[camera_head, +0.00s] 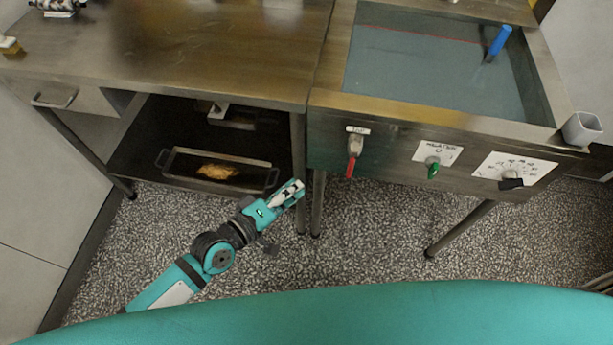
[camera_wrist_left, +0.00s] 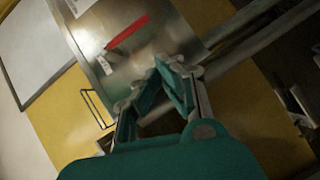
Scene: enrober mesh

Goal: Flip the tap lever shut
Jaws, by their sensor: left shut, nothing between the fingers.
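The tap lever (camera_head: 351,164) is red and hangs down below its tap on the steel front panel, under a small white label. In the left wrist view the red lever (camera_wrist_left: 127,33) shows at the upper middle, beyond the fingertips and apart from them. My left gripper (camera_head: 299,187) is shut and empty, to the left of the lever and a little lower in the head view. Its fingers also show in the left wrist view (camera_wrist_left: 158,72). My right gripper is in neither view.
A green knob (camera_head: 432,168) and a black knob (camera_head: 511,182) sit right of the tap on the same panel. A table leg (camera_head: 299,150) stands behind my left gripper. A tray (camera_head: 218,185) lies on the lower shelf. Speckled floor lies open below the panel.

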